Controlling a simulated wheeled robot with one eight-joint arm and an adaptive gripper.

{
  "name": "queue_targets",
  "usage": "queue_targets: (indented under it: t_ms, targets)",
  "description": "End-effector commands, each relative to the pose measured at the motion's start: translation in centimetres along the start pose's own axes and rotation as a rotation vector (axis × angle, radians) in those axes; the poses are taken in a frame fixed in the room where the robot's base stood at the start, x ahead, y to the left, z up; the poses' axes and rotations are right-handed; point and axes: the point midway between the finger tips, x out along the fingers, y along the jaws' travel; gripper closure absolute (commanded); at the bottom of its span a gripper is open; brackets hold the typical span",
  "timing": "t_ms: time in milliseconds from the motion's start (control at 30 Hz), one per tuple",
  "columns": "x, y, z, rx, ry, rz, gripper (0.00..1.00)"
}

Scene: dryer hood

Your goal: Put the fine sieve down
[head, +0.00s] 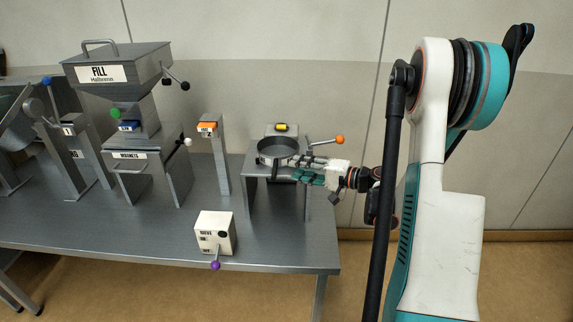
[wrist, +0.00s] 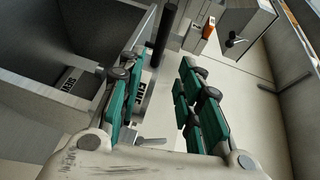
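The fine sieve appears as a round dark-rimmed pan (head: 278,147) at the metal stand (head: 262,168) on the right end of the bench. A short black handle (head: 283,173) shows below it, left of my fingertips. My gripper (head: 297,170) is beside the pan, reaching in from the right. In the wrist view its green-padded fingers (wrist: 163,62) are apart with a clear gap. A black rod (wrist: 162,35), which looks like the handle, stands just beyond the fingertips, nearer the left finger. A "FINE" label (wrist: 140,98) shows partly behind the left finger. Contact with the sieve cannot be told.
An orange-knobbed lever (head: 339,140) rises right of the stand, close to my gripper. A yellow piece (head: 281,127) is behind the pan. A white control box (head: 215,232) with a purple knob and a post with an orange top (head: 208,127) stand left. Open bench lies between.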

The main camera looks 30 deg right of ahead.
Motion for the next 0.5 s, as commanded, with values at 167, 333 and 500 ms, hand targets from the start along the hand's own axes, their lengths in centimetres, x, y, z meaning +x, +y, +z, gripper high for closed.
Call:
queue_targets:
  t_ms: [167, 333, 500]
  targets:
    - [-2.9, -0.1, -0.1, 0.000, 0.003, 0.000, 0.67]
    - [-4.2, 0.0, 0.0, 0.000, 0.001, 0.000, 0.67]
    - [-4.4, 0.0, 0.0, 0.000, 0.000, 0.000, 0.67]
